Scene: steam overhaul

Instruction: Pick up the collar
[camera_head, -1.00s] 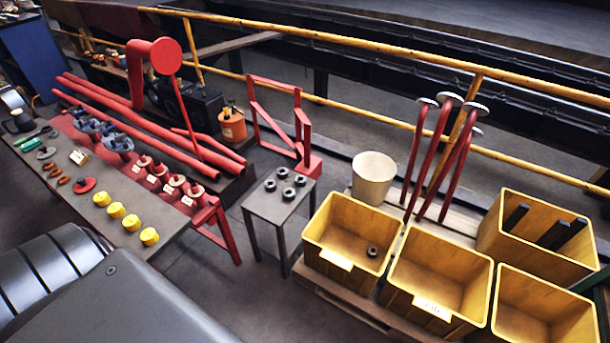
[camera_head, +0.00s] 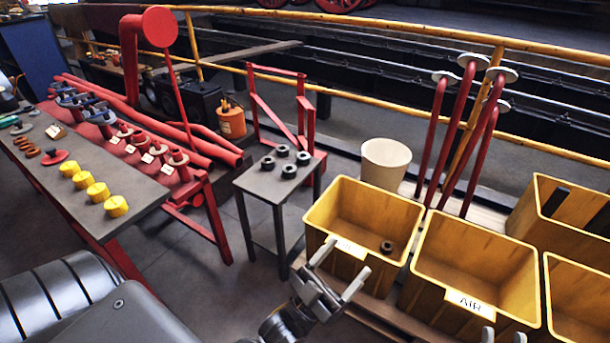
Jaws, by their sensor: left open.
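Several dark ring-shaped collars, one of them at the near edge (camera_head: 289,171), stand on the small grey table (camera_head: 262,186). Another dark ring (camera_head: 387,247) lies inside the left yellow bin (camera_head: 330,212). Which one is the collar meant I cannot tell. My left gripper (camera_head: 344,262) is open and empty, in front of the left bin and to the right of and nearer than the small table. It partly covers the bin's front and label. Only the two fingertips of my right gripper (camera_head: 503,338) show at the bottom edge; they are apart, with nothing seen between them.
A yellow bin labelled AIR (camera_head: 470,262) stands to the right, with more bins beyond. A cream bucket (camera_head: 386,163) and red hooked pipes (camera_head: 465,130) stand behind. The long workbench (camera_head: 140,187) at left holds yellow caps and red fittings. Floor shows between the tables.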

